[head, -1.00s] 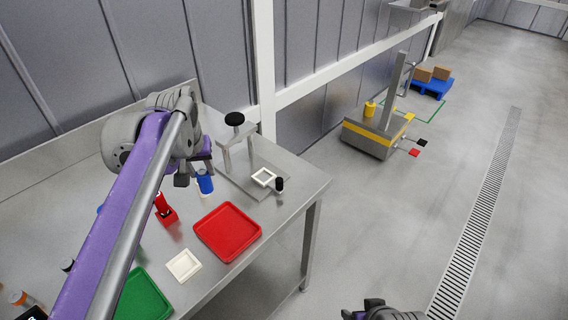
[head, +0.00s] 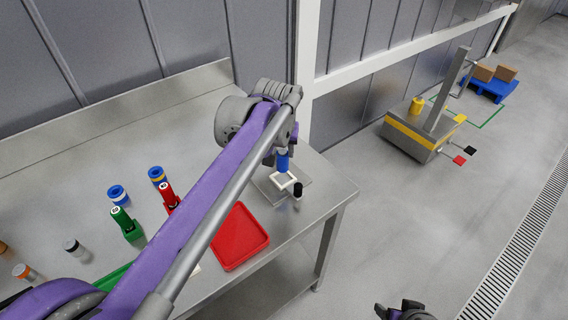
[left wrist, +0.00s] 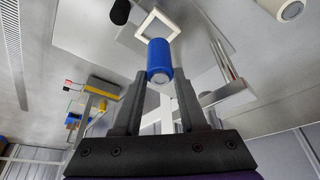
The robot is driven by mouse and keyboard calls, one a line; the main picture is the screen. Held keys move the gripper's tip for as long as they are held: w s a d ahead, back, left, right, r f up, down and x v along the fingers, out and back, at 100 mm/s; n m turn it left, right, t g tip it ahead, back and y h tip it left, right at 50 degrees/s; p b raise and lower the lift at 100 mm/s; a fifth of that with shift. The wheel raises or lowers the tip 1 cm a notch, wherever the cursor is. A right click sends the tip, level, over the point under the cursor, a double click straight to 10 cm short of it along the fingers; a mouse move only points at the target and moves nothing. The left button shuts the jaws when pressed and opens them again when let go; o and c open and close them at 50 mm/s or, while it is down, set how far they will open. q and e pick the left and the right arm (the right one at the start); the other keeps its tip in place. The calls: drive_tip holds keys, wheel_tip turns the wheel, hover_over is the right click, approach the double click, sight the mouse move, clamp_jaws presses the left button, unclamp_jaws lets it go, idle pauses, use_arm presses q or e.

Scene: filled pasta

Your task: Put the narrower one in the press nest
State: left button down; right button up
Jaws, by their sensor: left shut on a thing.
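My left gripper (head: 283,150) is shut on a blue cylinder (head: 283,164), which hangs below it. In the left wrist view the blue cylinder (left wrist: 159,56) sits between the two dark fingers, its pale end face toward the camera. The press nest, a white square frame (head: 284,182), lies just below the cylinder in the head view. In the left wrist view the nest (left wrist: 144,26) shows just beyond the cylinder; I cannot tell whether they touch. My arm hides most of the press. My right gripper (head: 402,311) is at the bottom edge, its jaws unclear.
A black-topped post (head: 298,189) stands beside the nest. A red tray (head: 240,238) lies nearer. At left stand two blue-topped cylinders (head: 117,195) (head: 157,175), a red holder (head: 169,197), a green holder (head: 125,224), a black-capped cylinder (head: 74,248) and an orange-topped one (head: 24,272).

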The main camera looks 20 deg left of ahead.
sight(283, 161)
use_arm(q)
drive_tip(key=shift+w+f, duration=0.1)
drive_tip(key=shift+f, duration=2.1)
drive_tip(key=shift+f, duration=0.2)
drive_tip(key=shift+c, duration=2.3)
unclamp_jaws()
drive_tip(key=shift+r, duration=0.15)
drive_tip(key=v, duration=1.2)
drive_tip(key=shift+p, duration=0.3)
drive_tip(key=shift+r, duration=0.1)
